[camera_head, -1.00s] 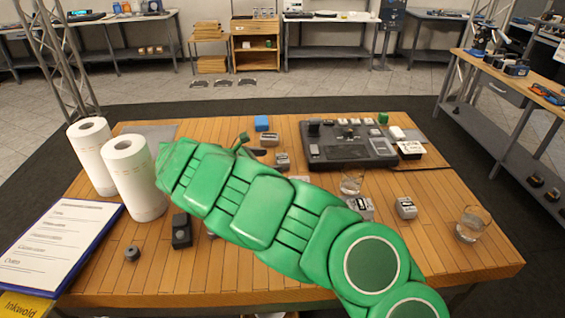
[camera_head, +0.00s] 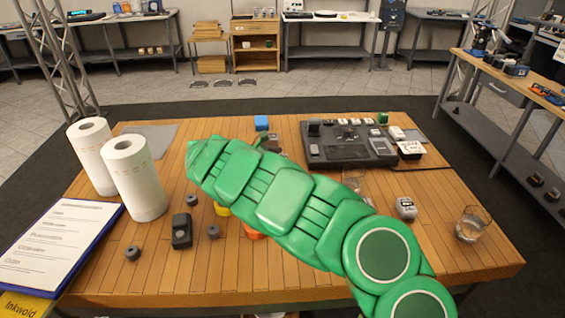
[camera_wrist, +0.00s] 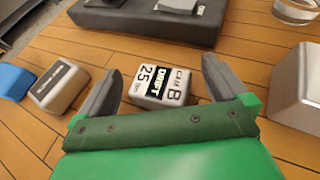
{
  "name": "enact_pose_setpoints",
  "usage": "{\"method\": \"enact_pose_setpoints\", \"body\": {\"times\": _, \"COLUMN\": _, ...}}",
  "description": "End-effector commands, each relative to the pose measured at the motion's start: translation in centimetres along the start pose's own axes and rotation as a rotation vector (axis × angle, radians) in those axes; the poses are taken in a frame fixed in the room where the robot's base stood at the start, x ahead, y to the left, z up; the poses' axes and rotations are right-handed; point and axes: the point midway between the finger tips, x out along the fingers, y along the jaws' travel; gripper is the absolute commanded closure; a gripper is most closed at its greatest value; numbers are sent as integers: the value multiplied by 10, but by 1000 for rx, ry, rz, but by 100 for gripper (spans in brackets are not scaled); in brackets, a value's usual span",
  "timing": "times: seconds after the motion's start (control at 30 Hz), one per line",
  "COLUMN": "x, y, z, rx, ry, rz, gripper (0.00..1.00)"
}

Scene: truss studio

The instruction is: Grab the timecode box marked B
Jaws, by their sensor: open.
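The timecode box marked B (camera_wrist: 162,87) is a small grey-white box. Its top label reads "CAM B", "DRIFT" and "25". It sits on the wooden table in the middle of the wrist view. My gripper (camera_wrist: 160,68) is open, with one dark finger to each side of the box in the picture and a gap on both sides. I cannot tell how far the fingertips are above the table. In the head view my green arm hides the box and most of the gripper.
A grey box with a dark label (camera_wrist: 62,86) and a blue box (camera_head: 261,123) are to the left. Another grey box (camera_wrist: 297,85) is to the right. A dark console (camera_head: 345,146) lies beyond. A glass (camera_head: 472,224) and paper rolls (camera_head: 136,180) stand on the table.

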Motion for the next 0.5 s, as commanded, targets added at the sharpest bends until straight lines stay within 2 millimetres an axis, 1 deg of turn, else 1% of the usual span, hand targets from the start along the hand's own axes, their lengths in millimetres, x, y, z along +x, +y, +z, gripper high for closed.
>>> {"method": "enact_pose_setpoints", "body": {"times": 0.07, "x": 3, "y": 0, "z": 0, "rx": 0, "ry": 0, "rz": 0, "gripper": 0}}
{"method": "enact_pose_setpoints", "body": {"times": 0.23, "x": 2, "y": 0, "z": 0, "rx": 0, "ry": 0, "rz": 1, "gripper": 0}}
{"method": "enact_pose_setpoints", "body": {"times": 0.5, "x": 2, "y": 0, "z": 0, "rx": 0, "ry": 1, "rz": 1, "gripper": 41}}
